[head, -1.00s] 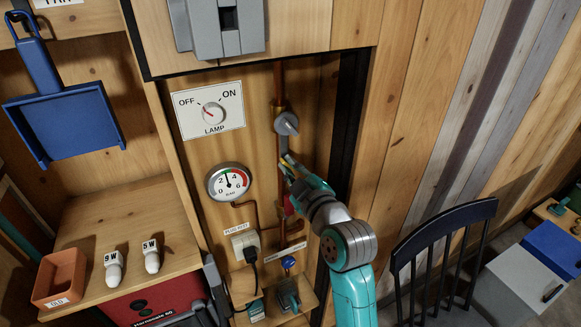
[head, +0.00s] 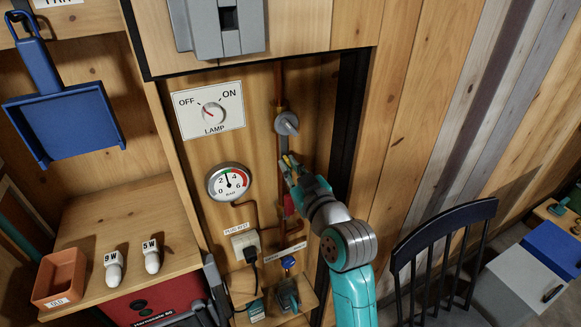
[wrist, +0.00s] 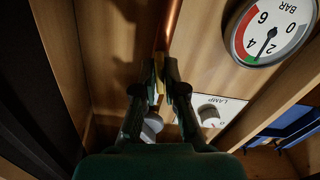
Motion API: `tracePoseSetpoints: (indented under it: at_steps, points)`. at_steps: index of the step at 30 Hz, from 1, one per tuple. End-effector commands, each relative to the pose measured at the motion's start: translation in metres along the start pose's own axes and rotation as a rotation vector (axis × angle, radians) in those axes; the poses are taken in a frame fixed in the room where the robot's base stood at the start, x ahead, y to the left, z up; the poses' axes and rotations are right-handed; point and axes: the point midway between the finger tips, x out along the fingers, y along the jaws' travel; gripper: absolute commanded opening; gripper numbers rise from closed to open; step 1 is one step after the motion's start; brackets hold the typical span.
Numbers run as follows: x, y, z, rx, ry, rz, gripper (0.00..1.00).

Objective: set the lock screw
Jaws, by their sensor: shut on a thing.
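A round grey valve knob (head: 287,123) sits on the copper pipe, with a grey lever (head: 284,145) hanging down from it. My gripper (head: 289,163) is just below the lever's end, reaching up from the lower right. In the wrist view my gripper (wrist: 160,82) is shut on a small brass-coloured piece (wrist: 158,78) in front of the pipe. I cannot tell for sure whether this piece is the lock screw, as the fingers hide most of it. The grey knob also shows beyond the fingers in the wrist view (wrist: 152,125).
A pressure gauge (head: 229,183) and a lamp switch plate (head: 208,110) are left of my gripper. A red part (head: 289,204) and a blue knob (head: 288,262) lie below. A dark post (head: 346,130) stands close on the right. A dark chair (head: 440,250) is farther right.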

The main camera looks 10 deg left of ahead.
Motion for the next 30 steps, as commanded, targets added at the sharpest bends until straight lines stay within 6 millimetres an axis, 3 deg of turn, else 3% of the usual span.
tracePoseSetpoints:
  at_steps: [9,12,13,23,30]
  points:
    - [0.0,0.0,0.002,0.001,-0.004,-0.001,0.0]
    - [0.0,0.0,0.002,0.001,-0.003,-0.001,0.3]
    - [0.0,0.0,0.002,0.001,-0.003,-0.001,0.34]
    - [-0.002,0.0,0.001,0.0,-0.001,0.0,0.34]
    - [-0.032,0.0,0.001,0.0,-0.001,0.0,0.34]
